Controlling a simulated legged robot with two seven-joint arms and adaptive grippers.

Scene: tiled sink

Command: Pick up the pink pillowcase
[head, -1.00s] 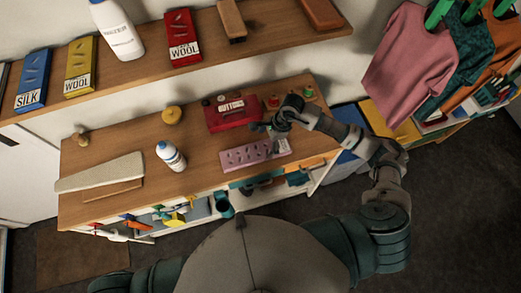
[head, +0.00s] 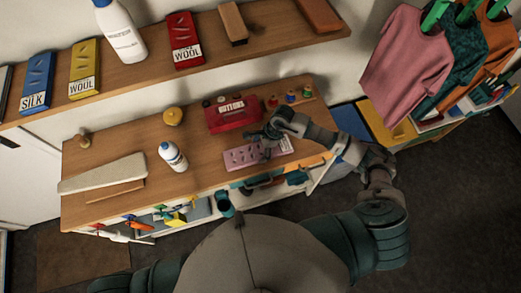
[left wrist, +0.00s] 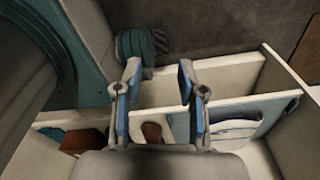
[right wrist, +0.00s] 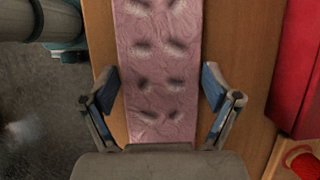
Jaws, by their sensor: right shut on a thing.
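The pink pillowcase (head: 239,158) is a flat, dimpled pink package with a pale label at its right end. It lies on the wooden worktop near the front edge. My right gripper (head: 265,147) is over its right part and hides some of it. My left gripper (left wrist: 158,75) is open and empty, over white compartments in the left wrist view.
A red button box (head: 233,115) and thread spools (head: 290,96) stand behind the pillowcase. A white bottle (head: 172,157) and an ironing board (head: 102,173) are to the left. A shelf (head: 150,73) hangs above, and clothes (head: 405,55) hang at right.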

